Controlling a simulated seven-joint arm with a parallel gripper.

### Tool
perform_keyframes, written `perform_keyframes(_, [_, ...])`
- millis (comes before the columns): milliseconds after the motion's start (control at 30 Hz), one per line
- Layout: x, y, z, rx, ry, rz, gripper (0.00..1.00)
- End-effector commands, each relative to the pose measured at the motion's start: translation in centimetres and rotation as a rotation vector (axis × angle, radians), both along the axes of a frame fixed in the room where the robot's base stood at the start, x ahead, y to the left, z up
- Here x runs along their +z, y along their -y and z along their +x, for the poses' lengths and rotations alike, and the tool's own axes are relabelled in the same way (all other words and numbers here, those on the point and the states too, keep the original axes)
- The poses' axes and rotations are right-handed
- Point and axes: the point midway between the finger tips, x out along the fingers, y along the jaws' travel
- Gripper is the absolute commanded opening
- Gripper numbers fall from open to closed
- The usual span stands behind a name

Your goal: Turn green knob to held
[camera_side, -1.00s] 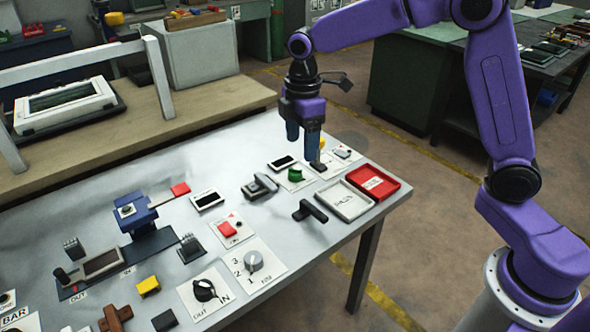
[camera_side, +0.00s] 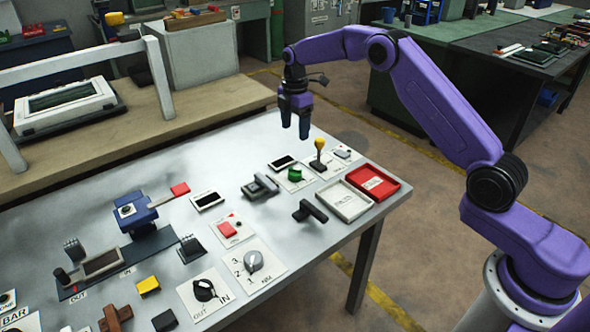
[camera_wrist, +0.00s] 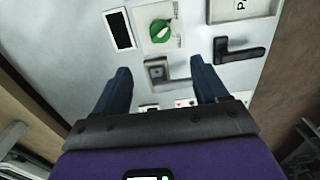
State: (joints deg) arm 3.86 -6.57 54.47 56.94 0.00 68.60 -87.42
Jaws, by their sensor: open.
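The green knob (camera_side: 295,174) sits on a small white label plate near the back right of the grey table. In the wrist view the green knob (camera_wrist: 160,31) is on its white plate (camera_wrist: 156,44), beyond the fingertips, with its pointer slanted; the lettering is too small to read. My gripper (camera_side: 295,136) is open and empty, above the table's far edge, higher than the knob and apart from it. In the wrist view my gripper's two dark blue fingers (camera_wrist: 163,72) are spread wide.
A yellow-topped lever (camera_side: 320,150) stands just right of the knob. A black-screened display (camera_side: 283,162) lies to its left, and a grey latch-like fixture (camera_side: 260,187) nearby. A black handle (camera_side: 311,211), a white tray (camera_side: 338,211) and a red tray (camera_side: 394,189) lie toward the front right.

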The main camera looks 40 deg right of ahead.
Motion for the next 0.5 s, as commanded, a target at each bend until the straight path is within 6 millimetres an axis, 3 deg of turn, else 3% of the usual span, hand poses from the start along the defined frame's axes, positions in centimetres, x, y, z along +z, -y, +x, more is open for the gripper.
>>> perform_keyframes(500, [-9.7, 0.0, -0.1, -0.002, -0.003, 0.000, 0.73])
